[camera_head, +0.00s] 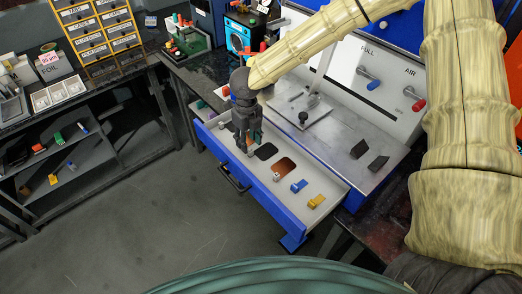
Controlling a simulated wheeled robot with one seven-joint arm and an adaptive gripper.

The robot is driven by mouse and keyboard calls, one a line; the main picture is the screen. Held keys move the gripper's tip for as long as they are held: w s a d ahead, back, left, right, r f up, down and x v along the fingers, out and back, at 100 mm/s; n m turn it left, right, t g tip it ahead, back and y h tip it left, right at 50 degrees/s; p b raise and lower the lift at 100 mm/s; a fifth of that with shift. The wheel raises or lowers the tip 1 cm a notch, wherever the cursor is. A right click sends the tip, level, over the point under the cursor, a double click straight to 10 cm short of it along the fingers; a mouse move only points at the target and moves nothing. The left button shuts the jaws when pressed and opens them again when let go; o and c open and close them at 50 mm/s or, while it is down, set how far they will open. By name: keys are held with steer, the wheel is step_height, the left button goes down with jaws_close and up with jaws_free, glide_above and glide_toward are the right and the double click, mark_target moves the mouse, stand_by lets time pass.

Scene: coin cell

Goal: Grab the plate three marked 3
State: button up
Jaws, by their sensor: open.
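An open drawer (328,211) with a pale inside and a blue front holds a row of flat pieces. In it I see a dark plate (265,151) and a brown plate (286,166), each lying flat. No number 3 is legible on any of them, so I cannot tell which is plate three. My gripper (246,146) points down over the left part of the drawer, just left of the dark plate. It is open. A small reddish-brown piece (251,152) shows by its fingertips; I cannot tell whether they touch. The gripper hides part of the drawer there.
A blue block (299,186) and a yellow block (316,201) lie toward the drawer's right end. The panel has a blue and a red handle (419,104). Floor in front is clear.

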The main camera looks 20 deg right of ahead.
mark_target(251, 150)
steer(key=shift+w+f, duration=0.45)
steer(key=shift+f, duration=0.15)
steer(key=shift+d+f, duration=0.1)
steer(key=shift+f, duration=0.15)
steer(key=shift+s+d+f+p, duration=0.25)
steer(key=shift+s+f+p, duration=0.1)
steer(key=shift+f+p, duration=0.35)
steer(key=shift+w+f+p, duration=0.15)
steer(key=shift+f, duration=0.6)
steer(key=shift+w+f+p, duration=0.15)
steer(key=shift+f, duration=0.55)
steer(key=shift+s, duration=0.1)
steer(key=shift+s+r, duration=0.1)
jaws_close()
